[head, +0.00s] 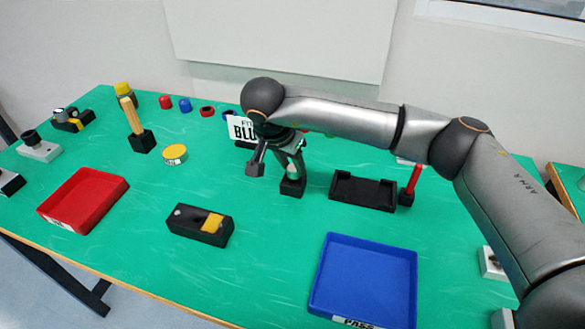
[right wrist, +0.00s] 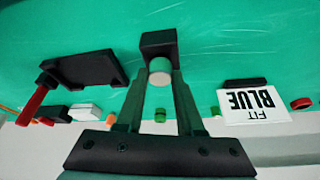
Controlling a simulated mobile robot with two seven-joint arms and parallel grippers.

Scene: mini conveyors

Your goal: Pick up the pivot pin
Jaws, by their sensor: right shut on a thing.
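The pivot pin (right wrist: 160,72) appears to be the pale round-ended cylinder in the middle of the right wrist view. It is at a small black block holder (right wrist: 158,42), which also shows in the head view (head: 292,187). My right gripper (head: 291,171) points down at this holder. Its two fingers are on either side of the pin and shut on it. The pin's lower end is hidden, so I cannot tell whether it is still seated in the holder. My left gripper is not in view.
A black tray (head: 362,207) and a red-handled tool (head: 411,184) stand right of the holder. The "FIT BLUE" sign (head: 241,129) is behind. A blue tray (head: 365,276), a black box with a yellow part (head: 200,235) and a red tray (head: 84,201) are nearer. Green table between is clear.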

